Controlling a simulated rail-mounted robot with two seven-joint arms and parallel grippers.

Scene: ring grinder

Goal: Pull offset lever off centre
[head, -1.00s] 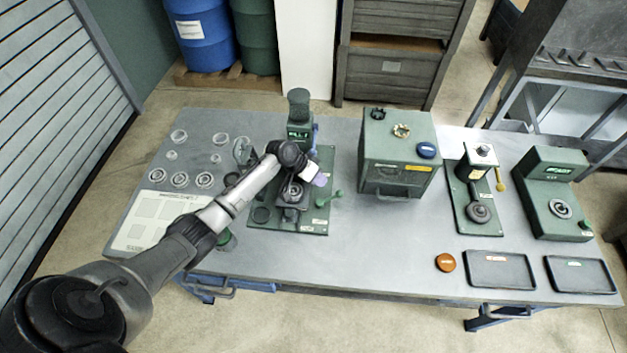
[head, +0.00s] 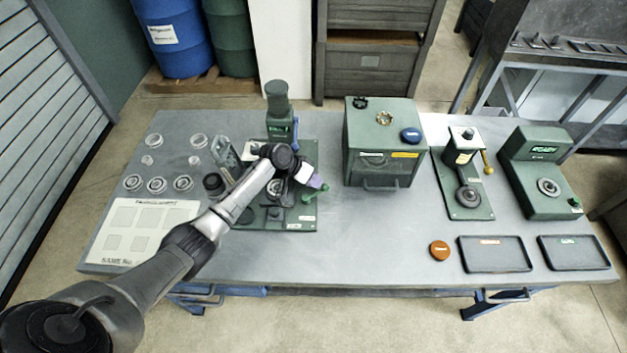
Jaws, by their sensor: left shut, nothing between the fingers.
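The green grinder (head: 279,98) stands left of centre on the table, with a column, a small lit display and a base plate. A blue lever (head: 296,136) is on the right side of its column. A green-knobbed lever (head: 309,198) sits low on the right of its base. No label shows which one is the offset lever. My left gripper (head: 319,183) is shut and empty, right of the grinder's work seat and just above the green lever; I cannot tell whether they touch. My left arm hides part of the grinder's base. My right gripper is not in view.
A green box-shaped unit (head: 378,150) stands right of the grinder. Further right are a gauge stand (head: 468,170) and a unit reading READY (head: 545,180). Two dark trays (head: 495,268) and an orange disc (head: 440,250) lie in front. Clear rings (head: 157,185) and a white sheet (head: 120,255) lie left.

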